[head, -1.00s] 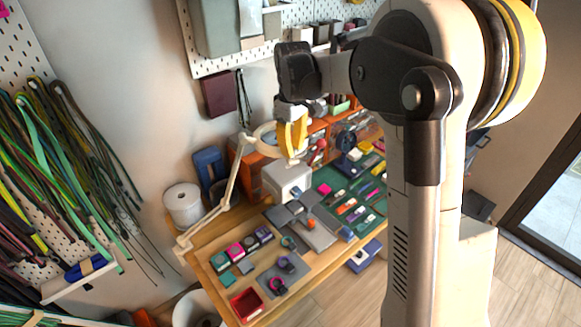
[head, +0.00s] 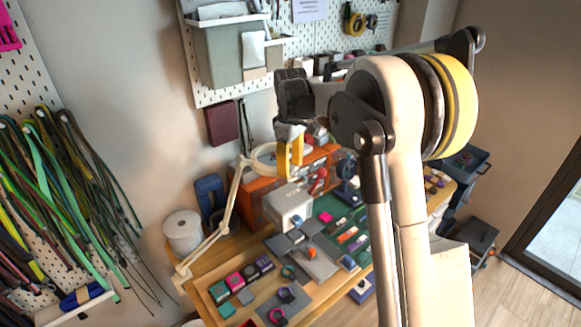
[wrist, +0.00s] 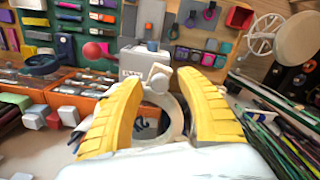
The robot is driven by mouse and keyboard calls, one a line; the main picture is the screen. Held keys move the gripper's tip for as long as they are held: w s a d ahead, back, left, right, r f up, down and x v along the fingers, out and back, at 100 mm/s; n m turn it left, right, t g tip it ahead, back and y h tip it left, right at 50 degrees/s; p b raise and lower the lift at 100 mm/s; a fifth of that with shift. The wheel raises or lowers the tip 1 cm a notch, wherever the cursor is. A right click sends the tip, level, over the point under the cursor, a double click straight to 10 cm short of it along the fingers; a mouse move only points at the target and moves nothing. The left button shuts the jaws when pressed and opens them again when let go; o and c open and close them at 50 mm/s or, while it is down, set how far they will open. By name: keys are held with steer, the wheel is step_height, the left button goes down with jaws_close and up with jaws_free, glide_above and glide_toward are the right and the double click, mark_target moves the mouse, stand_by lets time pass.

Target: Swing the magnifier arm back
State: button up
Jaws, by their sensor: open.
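The magnifier is a white jointed arm (head: 230,208) rising from the bench's left side to a ring-shaped head (head: 258,162). In the head view my gripper (head: 290,175) points down at the right side of this ring, its yellow fingers overlapping it in the picture. In the wrist view the ring (wrist: 176,118) and its pale joint knob (wrist: 158,76) show between the two yellow fingers of my gripper (wrist: 160,80). The fingers are apart, with gaps visible beside the knob. I cannot tell whether either finger touches the ring.
A white box (head: 288,204) stands on the bench under the ring, beside orange drawers (head: 313,165). A green mat (head: 338,212) with small coloured items lies to the right. A white spool (head: 183,232) stands left of the magnifier arm. Cords hang on the left wall.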

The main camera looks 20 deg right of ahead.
step_height(320, 180, up, 12)
stand_by(0.5)
stand_by(1.2)
